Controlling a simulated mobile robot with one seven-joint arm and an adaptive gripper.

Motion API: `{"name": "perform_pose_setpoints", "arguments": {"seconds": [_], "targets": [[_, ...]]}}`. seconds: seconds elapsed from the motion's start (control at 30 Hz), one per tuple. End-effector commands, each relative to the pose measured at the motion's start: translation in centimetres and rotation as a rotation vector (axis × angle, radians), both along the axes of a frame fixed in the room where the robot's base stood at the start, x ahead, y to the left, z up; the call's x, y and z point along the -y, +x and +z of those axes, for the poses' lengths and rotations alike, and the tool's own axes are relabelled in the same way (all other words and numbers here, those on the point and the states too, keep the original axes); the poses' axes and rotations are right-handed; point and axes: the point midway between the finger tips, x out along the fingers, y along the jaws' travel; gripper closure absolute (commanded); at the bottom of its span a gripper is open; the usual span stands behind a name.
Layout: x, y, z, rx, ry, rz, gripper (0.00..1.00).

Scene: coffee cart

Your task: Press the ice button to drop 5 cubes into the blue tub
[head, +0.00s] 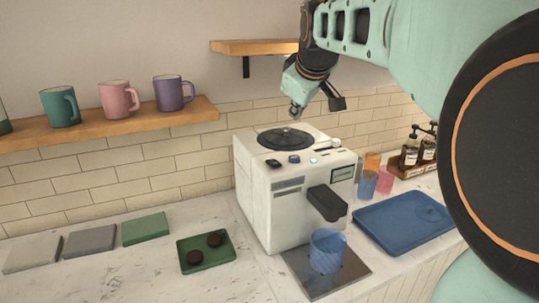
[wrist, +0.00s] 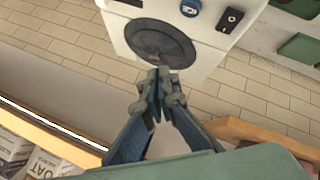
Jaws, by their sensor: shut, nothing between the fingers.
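The white machine (head: 262,200) stands on the counter with a round black lid (head: 285,138) on top. A blue round button (head: 294,159), a black switch (head: 273,162) and a small lit button (head: 313,161) sit along its top front edge. In the wrist view the blue button (wrist: 190,7) and black switch (wrist: 232,18) show at the top. The blue tub (head: 327,252) stands below the black spout (head: 327,203); I see no cubes in it. My gripper (head: 295,113) is shut and empty, above the lid and apart from it. Its fingertips (wrist: 160,76) show in the wrist view.
A metal drip plate (head: 300,278) lies under the tub. A blue tray (head: 400,224), small cups (head: 367,184) and a bottle rack (head: 411,160) are at the right. A green tray (head: 205,241) with dark discs is at the left. Wall shelves (head: 100,124) hold mugs.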

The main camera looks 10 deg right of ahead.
Motion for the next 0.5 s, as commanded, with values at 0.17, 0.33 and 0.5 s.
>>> {"name": "perform_pose_setpoints", "arguments": {"seconds": [0.17, 0.33, 0.5], "targets": [[0.0, 0.0, -0.3, 0.0, 0.001, -0.001, 1.0], [0.0, 0.0, -1.4, 0.0, 0.001, -0.001, 1.0], [0.0, 0.0, -3.5, 0.001, 0.001, 0.0, 1.0]]}}
